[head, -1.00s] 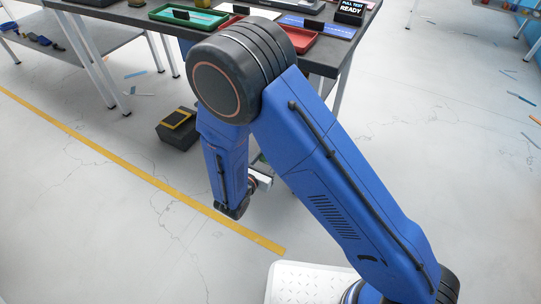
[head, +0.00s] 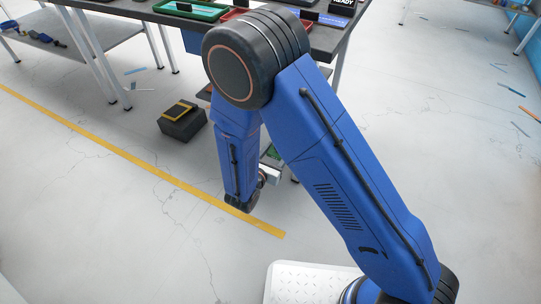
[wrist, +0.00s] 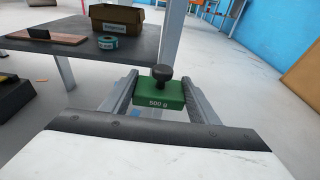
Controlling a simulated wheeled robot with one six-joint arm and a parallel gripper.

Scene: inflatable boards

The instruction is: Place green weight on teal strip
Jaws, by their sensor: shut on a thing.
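The green weight (wrist: 168,95), a block marked "500 g" with a dark round knob, sits between the two fingers of my gripper (wrist: 166,92) in the wrist view. My gripper is shut on it and holds it upright, beside and below a dark shelf. In the head view my forearm mostly hides the gripper; a bit of green shows beside the arm. I cannot make out the teal strip for sure. A pale blue strip lies in the green tray (head: 212,17) on the table, partly cut off by the frame's top.
The dark shelf (wrist: 95,62) bears a cardboard box (wrist: 117,20), a teal tape roll (wrist: 108,42) and a brown board (wrist: 45,38). A table (head: 330,42) with trays stands at the back. A black box (head: 183,122) stands on the floor. Floor at the right is clear apart from scraps.

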